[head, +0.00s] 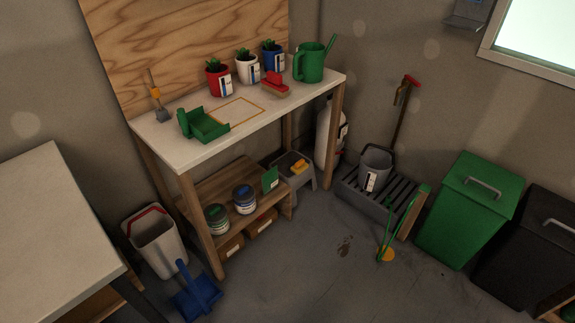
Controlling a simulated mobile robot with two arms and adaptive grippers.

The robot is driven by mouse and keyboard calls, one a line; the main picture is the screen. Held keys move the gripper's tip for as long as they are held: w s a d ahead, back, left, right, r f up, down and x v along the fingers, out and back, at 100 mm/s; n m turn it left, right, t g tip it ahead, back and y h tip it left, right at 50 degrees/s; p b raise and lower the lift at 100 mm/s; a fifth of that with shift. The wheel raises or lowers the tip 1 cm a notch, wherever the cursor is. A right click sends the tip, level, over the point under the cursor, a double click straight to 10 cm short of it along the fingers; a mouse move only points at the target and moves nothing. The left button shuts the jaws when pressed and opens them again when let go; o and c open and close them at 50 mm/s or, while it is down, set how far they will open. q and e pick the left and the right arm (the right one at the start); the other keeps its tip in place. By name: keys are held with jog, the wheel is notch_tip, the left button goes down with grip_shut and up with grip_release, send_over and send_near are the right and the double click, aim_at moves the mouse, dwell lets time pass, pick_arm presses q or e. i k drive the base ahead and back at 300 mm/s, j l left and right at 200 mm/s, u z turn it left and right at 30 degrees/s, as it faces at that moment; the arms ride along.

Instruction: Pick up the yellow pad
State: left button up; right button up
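A small yellow object (299,167), which looks like a pad, lies on top of a grey step stool (301,183) beside the right end of the workbench (281,101). Another yellow-orange piece, small and round (386,255), is on the floor at the foot of a green looped tool (400,229). From this view I cannot tell for sure which of the two is called the pad. Neither of my grippers shows in the head view.
The bench holds potted plants, a green watering can (311,63) and a green tray (203,126). A grey bin (155,243) and blue dustpan (196,293) stand lower left. A slatted rack (371,200) and green bin (468,207) stand right. The middle floor is mostly clear.

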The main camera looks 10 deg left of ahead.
aim_at(299, 167)
jog(key=u, duration=4.5)
jog(key=k+l+u, duration=0.3)
jog(key=k+u, duration=0.2)
jog(key=k, duration=0.2)
jog(key=k+u, duration=0.5)
jog(key=k, duration=0.25)
